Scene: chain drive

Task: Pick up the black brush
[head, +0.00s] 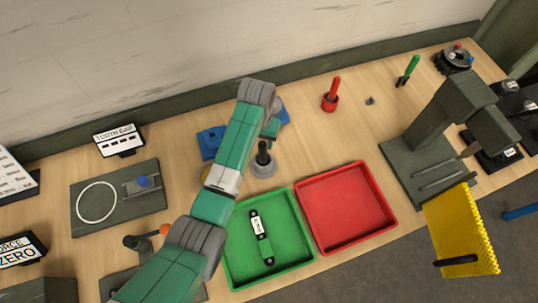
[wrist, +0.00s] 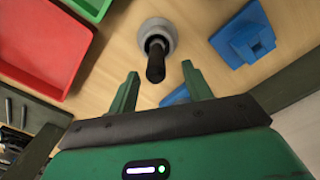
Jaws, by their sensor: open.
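The black brush (head: 263,153) stands upright in a round grey holder (head: 264,169) on the wooden bench, just behind the green tray. In the wrist view the black brush (wrist: 156,62) points toward the camera from its grey holder (wrist: 158,30). My gripper (wrist: 161,76) is open and empty, its two green fingers apart. In that view the brush's near end shows between and slightly beyond the fingertips, and I see no contact. In the head view my gripper (head: 270,128) is by the brush, partly hidden by my arm.
A green tray (head: 289,259) holds a green-and-black labelled item (head: 261,237). Beside it is an empty red tray (head: 347,205). Blue blocks (head: 210,141) sit near the holder and also show in the wrist view (wrist: 243,36). A red-handled tool (head: 332,95) stands farther back. Bench between is clear.

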